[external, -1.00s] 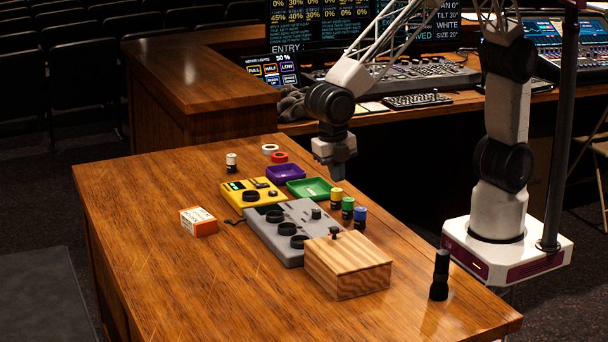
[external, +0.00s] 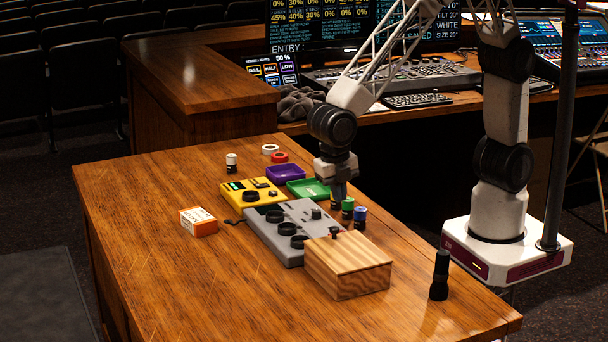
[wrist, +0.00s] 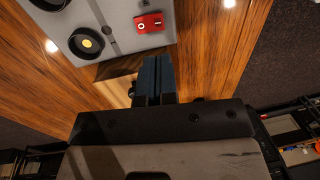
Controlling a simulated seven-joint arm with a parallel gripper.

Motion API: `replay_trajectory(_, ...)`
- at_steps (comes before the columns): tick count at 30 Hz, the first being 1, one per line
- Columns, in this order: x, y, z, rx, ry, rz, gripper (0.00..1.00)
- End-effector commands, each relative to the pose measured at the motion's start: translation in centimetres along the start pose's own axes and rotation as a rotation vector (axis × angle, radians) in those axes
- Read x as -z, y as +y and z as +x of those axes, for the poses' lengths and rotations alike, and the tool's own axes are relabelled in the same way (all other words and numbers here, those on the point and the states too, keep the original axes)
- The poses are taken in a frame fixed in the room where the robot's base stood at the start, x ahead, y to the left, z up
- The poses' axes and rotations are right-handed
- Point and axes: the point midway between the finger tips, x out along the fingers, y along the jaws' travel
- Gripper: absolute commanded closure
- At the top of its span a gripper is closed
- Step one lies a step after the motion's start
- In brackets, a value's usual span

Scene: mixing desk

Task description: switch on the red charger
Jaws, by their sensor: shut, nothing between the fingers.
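No wholly red charger shows. A grey charger (external: 283,222) with black round wells lies mid-table in the external view. In the wrist view the grey charger (wrist: 118,45) carries a small red switch plate (wrist: 149,23) with light marks; I cannot tell its setting. In the external view a small dark and reddish part (external: 334,231) shows at the wooden box's back edge. My gripper (external: 338,195) is shut and empty, pointing down above the table behind the charger. In the wrist view its fingertips (wrist: 155,62) are together, below the red plate in the picture and apart from it.
A wooden box (external: 347,265) stands in front of the grey charger. A yellow charger (external: 252,192), purple tray (external: 285,174) and green tray (external: 310,188) lie behind. Green (external: 347,208) and blue (external: 360,218) batteries stand near my gripper. The table's left side is mostly clear.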

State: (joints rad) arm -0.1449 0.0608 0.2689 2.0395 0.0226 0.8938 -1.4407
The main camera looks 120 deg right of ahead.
Motion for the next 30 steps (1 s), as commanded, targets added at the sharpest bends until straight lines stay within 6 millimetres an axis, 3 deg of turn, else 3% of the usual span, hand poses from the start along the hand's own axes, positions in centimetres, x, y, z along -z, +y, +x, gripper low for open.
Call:
replay_trajectory(9, 0.0, 0.0, 5.0, 0.002, 0.0, 0.0, 1.0)
replay_trajectory(15, 0.0, 0.0, 7.3, 0.001, 0.0, 0.0, 1.0)
replay_trajectory(21, 0.0, 0.0, 8.5, 0.0, 0.0, 0.0, 1.0)
replay_trajectory(30, 0.0, 0.0, 8.7, -0.001, 0.0, 0.0, 1.0)
